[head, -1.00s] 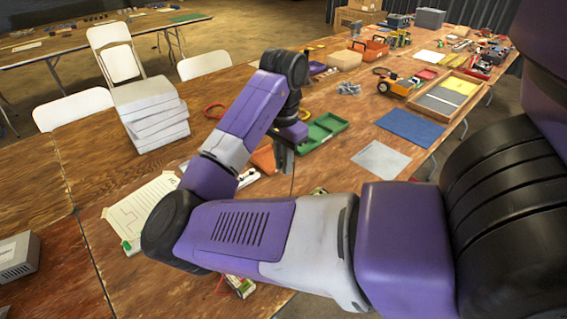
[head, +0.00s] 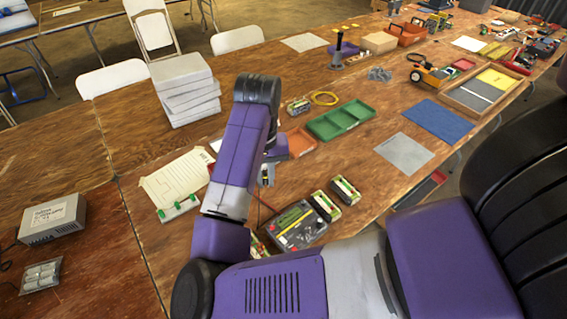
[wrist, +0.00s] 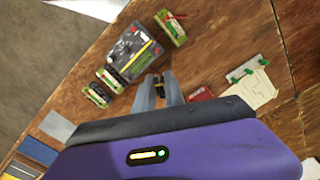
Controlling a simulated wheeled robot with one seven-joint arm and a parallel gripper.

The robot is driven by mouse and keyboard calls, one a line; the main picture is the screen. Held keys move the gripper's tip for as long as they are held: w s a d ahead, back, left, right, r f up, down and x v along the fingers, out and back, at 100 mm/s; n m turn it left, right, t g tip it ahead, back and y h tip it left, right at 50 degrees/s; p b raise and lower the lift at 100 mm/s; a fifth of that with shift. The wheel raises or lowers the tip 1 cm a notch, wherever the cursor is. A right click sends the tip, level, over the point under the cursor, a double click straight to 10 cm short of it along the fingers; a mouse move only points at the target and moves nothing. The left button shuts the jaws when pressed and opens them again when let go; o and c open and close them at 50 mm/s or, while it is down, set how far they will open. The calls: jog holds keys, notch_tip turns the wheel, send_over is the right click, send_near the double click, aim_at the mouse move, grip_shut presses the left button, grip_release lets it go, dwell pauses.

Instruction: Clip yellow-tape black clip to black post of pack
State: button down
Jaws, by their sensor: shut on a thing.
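My gripper (head: 266,178) points down above the table. In the wrist view its fingers (wrist: 160,90) are shut on a black clip with yellow tape (wrist: 159,84), which is held above the wood. A dark charger (head: 295,226) lies just in front of it, also in the wrist view (wrist: 132,52). Two packs, one at the charger's corner (head: 325,206) and one farther right (head: 346,190), lie beside the charger. A third pack (wrist: 172,28) lies on its other side, mostly hidden by my arm in the head view. I cannot make out which post is black.
A rail with green pegs (head: 178,209) and a paper sheet (head: 176,179) lie left of my arm. An orange tray (head: 300,141) and a green tray (head: 341,120) lie behind. A red object (wrist: 201,94) is near the fingers. Bare wood lies around the gripper.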

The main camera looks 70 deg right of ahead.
jog(key=w+a+n, duration=0.4)
jog(key=a+n, duration=0.2)
jog(key=shift+s+f+b, duration=0.15)
jog(key=shift+f+b, duration=4.3)
jog(key=shift+f, duration=2.35)
jog(key=shift+f, duration=0.1)
jog(key=shift+f+b, duration=2.15)
jog(key=shift+f, duration=1.25)
jog(key=shift+f+p, duration=0.2)
jog(key=shift+p, duration=0.35)
jog(key=c, duration=1.3)
grip_release()
jog(key=shift+c, duration=0.2)
jog(key=shift+o, duration=0.4)
